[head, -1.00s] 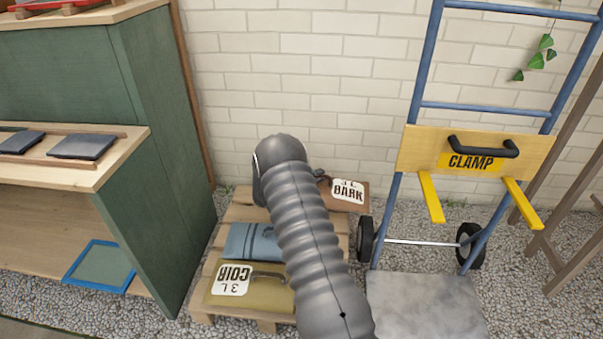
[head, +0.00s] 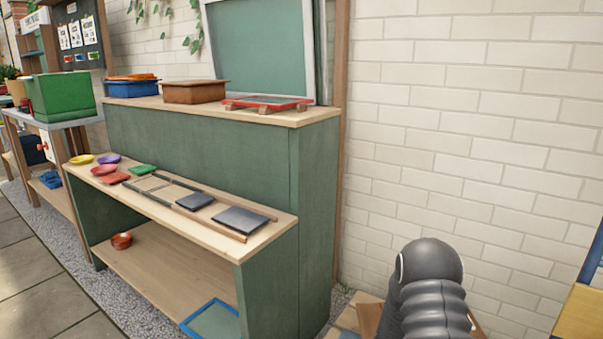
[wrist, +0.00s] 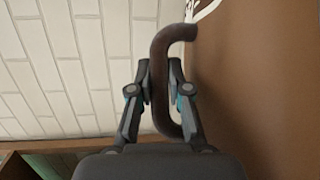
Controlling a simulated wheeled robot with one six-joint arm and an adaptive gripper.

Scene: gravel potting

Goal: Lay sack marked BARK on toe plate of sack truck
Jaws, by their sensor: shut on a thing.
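The brown BARK sack (wrist: 260,80) fills the right side of the wrist view, with an edge of its white label at the top. My gripper (wrist: 160,88) is shut on the sack's dark curved handle (wrist: 160,50), one finger on each side. In the head view the sack (head: 369,317) shows only as brown bits at the bottom, mostly hidden by my arm. I cannot tell whether it still touches the pallet. Of the sack truck, only a blue rail (head: 592,255) and the yellowish clamp board (head: 580,322) show at the right edge. Its toe plate is out of view.
A pale brick wall (head: 440,130) is close behind.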

